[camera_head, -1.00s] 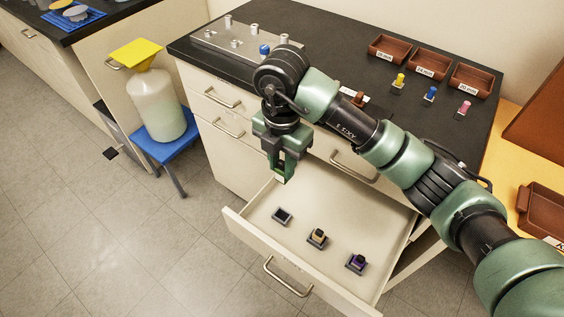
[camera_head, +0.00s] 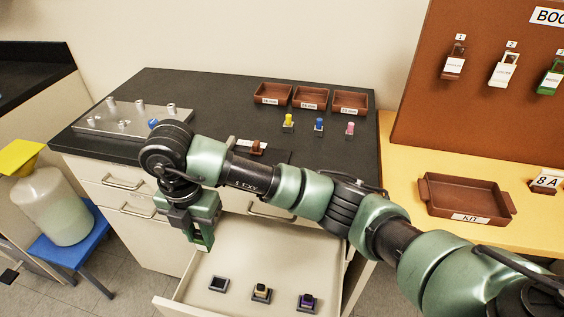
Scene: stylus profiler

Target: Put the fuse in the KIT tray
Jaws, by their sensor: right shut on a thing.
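My right gripper (camera_head: 201,243) hangs above the left part of the open drawer, pointing down. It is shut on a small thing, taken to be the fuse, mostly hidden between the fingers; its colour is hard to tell. Below it in the drawer, an empty dark holder (camera_head: 219,284) stands at the left. Beside it are a holder with a yellowish block (camera_head: 261,291) and one with a purple block (camera_head: 306,301). The brown KIT tray (camera_head: 465,193) lies on the yellow bench at right, empty, with a KIT label on its front. My left gripper is not in view.
The open drawer (camera_head: 250,245) juts out below the black counter (camera_head: 215,92). On the counter are a metal plate with posts (camera_head: 90,125), three brown trays (camera_head: 311,97) and several coloured pegs. A lock board (camera_head: 480,110) stands behind the KIT tray. An 8A sign (camera_head: 545,181) is right of it.

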